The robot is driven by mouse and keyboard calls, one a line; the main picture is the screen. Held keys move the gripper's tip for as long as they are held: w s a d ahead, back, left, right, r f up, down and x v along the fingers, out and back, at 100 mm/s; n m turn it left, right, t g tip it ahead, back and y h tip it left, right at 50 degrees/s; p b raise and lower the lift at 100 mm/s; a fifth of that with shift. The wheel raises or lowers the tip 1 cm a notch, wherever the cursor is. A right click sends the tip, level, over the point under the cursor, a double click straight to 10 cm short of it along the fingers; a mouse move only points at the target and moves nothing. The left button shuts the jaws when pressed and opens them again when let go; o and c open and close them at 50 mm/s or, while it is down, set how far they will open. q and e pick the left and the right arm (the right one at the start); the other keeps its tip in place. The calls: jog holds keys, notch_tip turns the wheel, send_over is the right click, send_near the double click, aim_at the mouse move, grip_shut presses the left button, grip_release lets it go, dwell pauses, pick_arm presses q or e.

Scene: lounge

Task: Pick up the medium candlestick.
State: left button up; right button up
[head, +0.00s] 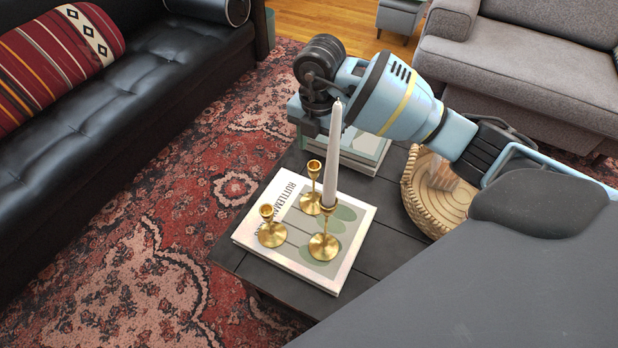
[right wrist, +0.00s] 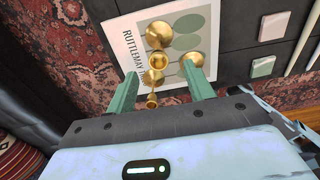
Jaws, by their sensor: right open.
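Three brass candlesticks stand on a large white book on the dark table. The short one (head: 272,235) is front left. Another (head: 311,203) is at the back, and the third (head: 324,247), front right, holds a tall pale candle (head: 333,160). The last two look close in height, so I cannot tell surely which is medium. My right gripper (head: 308,125) is above and behind them, partly behind the candle in the head view. In the right wrist view its green fingers (right wrist: 162,88) are apart, with brass candlesticks (right wrist: 159,35) seen beyond and between them. My left gripper is not in view.
The book (head: 345,275) lies near the table's (head: 385,235) edge. Another book stack (head: 355,155) is behind, beneath my right arm. A round woven tray (head: 412,195) is to the right. A black sofa (head: 140,90) is left and a grey sofa (head: 510,60) is behind.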

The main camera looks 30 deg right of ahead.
aim_at(314, 167)
jog(key=shift+s+f, duration=0.1)
jog(key=shift+f, duration=1.1)
jog(key=shift+a+f, duration=0.1)
jog(key=shift+f, duration=0.15)
jog(key=f, duration=0.1)
jog(key=f+b, duration=0.1)
jog(key=f, duration=0.2)
jog(key=shift+a+f, duration=0.1)
jog(key=shift+a, duration=0.2)
jog(key=shift+f, duration=0.4)
jog(key=c, duration=0.8)
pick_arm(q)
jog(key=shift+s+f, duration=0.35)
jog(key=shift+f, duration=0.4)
pick_arm(e)
grip_shut()
jog(key=shift+r, duration=0.1)
